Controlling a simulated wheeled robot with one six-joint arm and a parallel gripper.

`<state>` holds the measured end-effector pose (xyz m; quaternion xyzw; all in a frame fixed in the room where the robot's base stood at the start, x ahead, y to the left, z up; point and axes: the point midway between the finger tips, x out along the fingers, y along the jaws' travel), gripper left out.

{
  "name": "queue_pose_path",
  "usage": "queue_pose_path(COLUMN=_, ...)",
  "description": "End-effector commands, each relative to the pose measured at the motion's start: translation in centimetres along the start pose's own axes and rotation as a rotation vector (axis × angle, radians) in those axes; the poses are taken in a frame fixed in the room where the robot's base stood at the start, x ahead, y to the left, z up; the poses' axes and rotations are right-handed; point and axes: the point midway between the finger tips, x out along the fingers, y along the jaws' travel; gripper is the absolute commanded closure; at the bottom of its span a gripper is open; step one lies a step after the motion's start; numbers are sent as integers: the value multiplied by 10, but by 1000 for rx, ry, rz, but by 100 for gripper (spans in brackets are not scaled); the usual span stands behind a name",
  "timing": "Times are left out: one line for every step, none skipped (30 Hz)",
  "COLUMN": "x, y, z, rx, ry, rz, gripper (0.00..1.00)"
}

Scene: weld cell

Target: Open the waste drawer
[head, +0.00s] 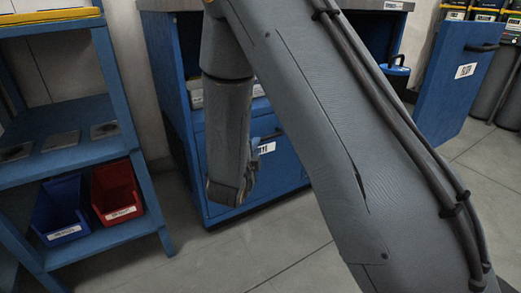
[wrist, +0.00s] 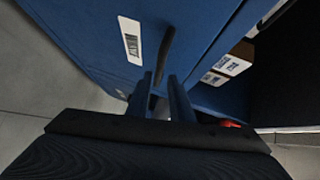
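The waste drawer's blue front (head: 288,172) is low in the blue cabinet, partly hidden behind my arm in the head view. It looks closed. Its white label (head: 266,148) is partly covered, and only its last letters show. The dark bar handle (wrist: 166,44) shows in the wrist view beside the label (wrist: 131,41). My gripper (wrist: 160,78) points at the drawer front, its two dark fingers apart with nothing seen between them. The handle lies just beyond the fingertips, roughly in line with the gap; whether they touch I cannot tell.
A blue shelf rack (head: 72,128) stands at the left, with a blue bin (head: 62,208) and a red bin (head: 116,192) low down. A blue labelled panel with a handle (head: 458,80) stands at the right. Boxes (wrist: 232,62) sit in an opening beside the drawer. Tiled floor (head: 260,240) in front is clear.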

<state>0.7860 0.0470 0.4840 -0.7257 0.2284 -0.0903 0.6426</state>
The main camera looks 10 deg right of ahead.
Motion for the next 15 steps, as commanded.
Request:
queue_pose_path(x=2, y=4, z=1, rx=8, ry=7, rz=-9, gripper=80)
queue_pose_path(x=2, y=4, z=1, rx=12, ry=10, rz=-13, gripper=80)
queue_pose_path(x=4, y=4, z=1, rx=16, ry=13, rz=-18, gripper=80)
queue_pose_path(x=6, y=4, z=0, rx=18, ry=15, rz=-20, gripper=80)
queue_pose_path(x=9, y=4, z=0, rx=19, ry=16, rz=-20, gripper=80)
queue_pose_path(x=13, y=4, z=0, rx=19, ry=17, rz=-20, gripper=80)
queue_pose_path(x=17, y=4, z=-1, rx=19, ry=17, rz=-20, gripper=80)
queue_pose_path(x=21, y=4, z=-1, rx=19, ry=17, rz=-20, gripper=80)
queue_pose_path(x=28, y=3, z=-1, rx=19, ry=18, rz=-21, gripper=80)
queue_pose_path(x=33, y=3, z=-1, rx=20, ry=18, rz=-21, gripper=80)
queue_pose_path(x=38, y=4, z=-1, rx=19, ry=18, rz=-20, gripper=80)
queue_pose_path(x=44, y=4, z=-1, rx=18, ry=16, rz=-20, gripper=80)
queue_pose_path(x=49, y=4, z=-1, rx=18, ry=16, rz=-20, gripper=80)
queue_pose_path(x=53, y=3, z=-1, rx=18, ry=17, rz=-20, gripper=80)
queue_pose_path(x=59, y=3, z=-1, rx=18, ry=17, rz=-20, gripper=80)
